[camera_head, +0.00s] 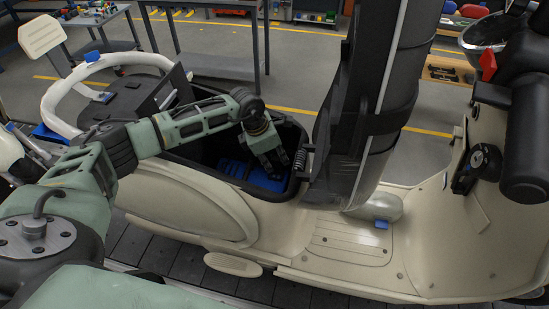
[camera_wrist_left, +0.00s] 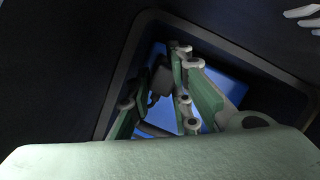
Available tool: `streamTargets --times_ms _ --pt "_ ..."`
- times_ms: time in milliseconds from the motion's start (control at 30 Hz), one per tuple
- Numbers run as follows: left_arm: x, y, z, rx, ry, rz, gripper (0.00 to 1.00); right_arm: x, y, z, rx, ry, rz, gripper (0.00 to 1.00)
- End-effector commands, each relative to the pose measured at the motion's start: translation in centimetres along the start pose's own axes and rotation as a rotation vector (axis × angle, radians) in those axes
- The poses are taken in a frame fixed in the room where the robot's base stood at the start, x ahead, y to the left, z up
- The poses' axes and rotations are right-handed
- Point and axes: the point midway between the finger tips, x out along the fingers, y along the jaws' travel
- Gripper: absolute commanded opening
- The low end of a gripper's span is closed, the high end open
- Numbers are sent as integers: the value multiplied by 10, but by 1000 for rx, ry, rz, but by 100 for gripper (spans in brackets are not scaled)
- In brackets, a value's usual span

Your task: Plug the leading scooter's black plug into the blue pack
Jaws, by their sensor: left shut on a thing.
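The cream scooter (camera_head: 185,207) stands across the middle with its seat (camera_head: 375,80) tipped up and its under-seat bay open. The blue pack (camera_head: 240,171) lies inside the dark bay; it also shows in the left wrist view (camera_wrist_left: 228,84). My left gripper (camera_head: 276,172) reaches down into the bay, over the pack's right part. In the left wrist view, a small dark block, which looks like the black plug (camera_wrist_left: 160,80), sits between the green fingers. The fingers are shut on it. Whether the plug touches the pack's socket cannot be told. My right gripper is out of view.
The bay's black rim (camera_head: 292,190) closely surrounds my left gripper, with the raised seat just to its right. The flat footboard (camera_head: 345,240) lies to the right. Workbenches and a yellow-lined floor are behind. A wooden tray (camera_head: 447,72) lies at the back right.

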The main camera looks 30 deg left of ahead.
Motion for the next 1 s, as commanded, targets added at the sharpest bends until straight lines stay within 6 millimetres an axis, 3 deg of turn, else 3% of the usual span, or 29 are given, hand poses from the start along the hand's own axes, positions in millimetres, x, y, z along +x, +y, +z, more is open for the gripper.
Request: streamTargets --times_ms 933,967,1000 --pt "22 -1 -7 0 0 0 0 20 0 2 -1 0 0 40" --pt "20 -1 -6 0 -1 0 21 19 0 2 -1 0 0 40" --pt "20 -1 -6 0 -1 0 25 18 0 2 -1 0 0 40"
